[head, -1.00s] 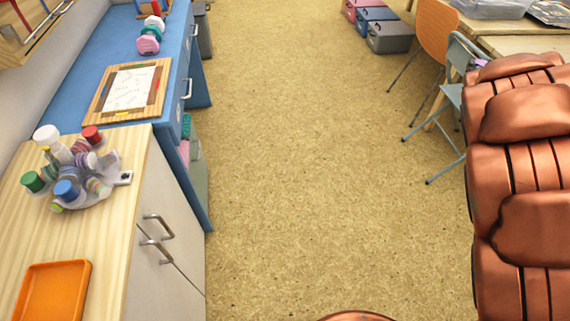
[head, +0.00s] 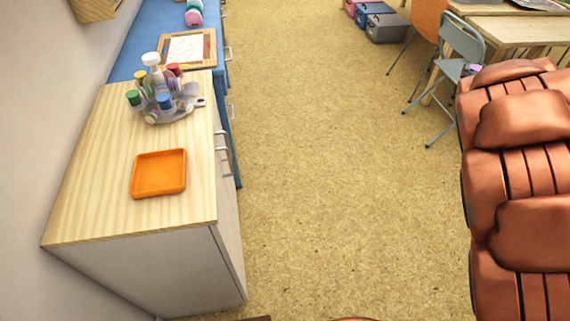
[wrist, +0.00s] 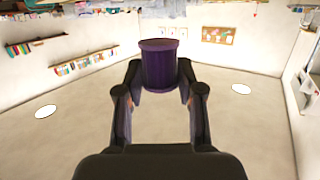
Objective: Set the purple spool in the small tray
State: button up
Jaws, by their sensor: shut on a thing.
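The purple spool (wrist: 159,67) is between the fingertips of my gripper (wrist: 160,88) in the wrist view. My gripper is shut on it, and nothing else touches it there. The small tray is orange, square and low-rimmed (head: 134,190) in the head view. It lies empty on the light wooden cabinet top, near the right front part of that top. My gripper and the spool do not show in the head view, so their distance from the tray cannot be told.
A grey holder with several capped bottles (head: 168,112) stands behind the tray on the wooden cabinet top (head: 95,200). A framed board (head: 208,63) lies on the blue counter beyond. A white wall borders the cabinet on the left. Open floor (head: 320,170) lies to the right.

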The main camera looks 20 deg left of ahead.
aim_at(171, 173)
jog(key=k, duration=0.35)
jog(key=u, duration=2.2)
